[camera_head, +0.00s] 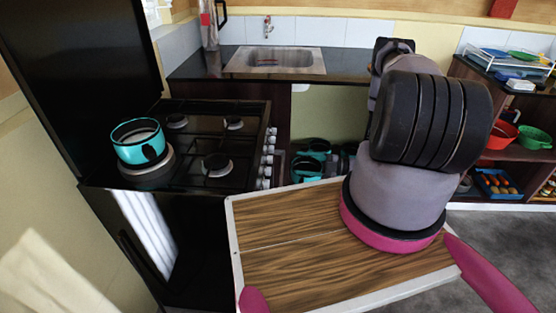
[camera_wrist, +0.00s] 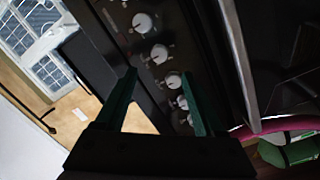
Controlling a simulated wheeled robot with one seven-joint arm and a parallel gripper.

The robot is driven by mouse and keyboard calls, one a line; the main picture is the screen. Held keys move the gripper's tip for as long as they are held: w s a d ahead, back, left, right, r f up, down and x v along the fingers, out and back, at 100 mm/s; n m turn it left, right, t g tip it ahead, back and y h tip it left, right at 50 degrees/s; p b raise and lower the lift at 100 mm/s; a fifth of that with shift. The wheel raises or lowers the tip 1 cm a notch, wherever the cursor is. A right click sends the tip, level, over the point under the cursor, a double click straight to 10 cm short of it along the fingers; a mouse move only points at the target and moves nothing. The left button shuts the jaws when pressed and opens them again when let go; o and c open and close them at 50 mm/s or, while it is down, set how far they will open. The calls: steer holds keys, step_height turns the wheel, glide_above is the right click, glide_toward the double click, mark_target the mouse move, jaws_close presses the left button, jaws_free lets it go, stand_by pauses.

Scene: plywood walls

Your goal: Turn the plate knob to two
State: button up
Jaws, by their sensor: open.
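The black gas stove (camera_head: 202,133) stands at the left in the head view. A row of white round knobs (camera_head: 267,158) runs along its right-hand front panel. In the wrist view the row runs diagonally, with an upper knob (camera_wrist: 143,22), a second knob (camera_wrist: 158,54), a third knob (camera_wrist: 173,80) and more below. My gripper (camera_wrist: 158,73) is open and empty, with dark green fingers. The second and third knobs appear between its fingertips, apparently beyond them; I see no contact. The knob markings are too small to read. My arm hides the gripper in the head view.
A teal pot (camera_head: 140,143) sits on the near-left burner. A counter with a sink (camera_head: 274,60) is behind the stove. Teal pots (camera_head: 308,165) are on a low shelf, and shelves with bowls (camera_head: 502,134) stand at the right. Grey floor (camera_head: 515,240) is clear at lower right.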

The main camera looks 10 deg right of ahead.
mark_target(270, 160)
steer(key=x, duration=1)
steer(key=shift+a, duration=0.15)
jaws_close()
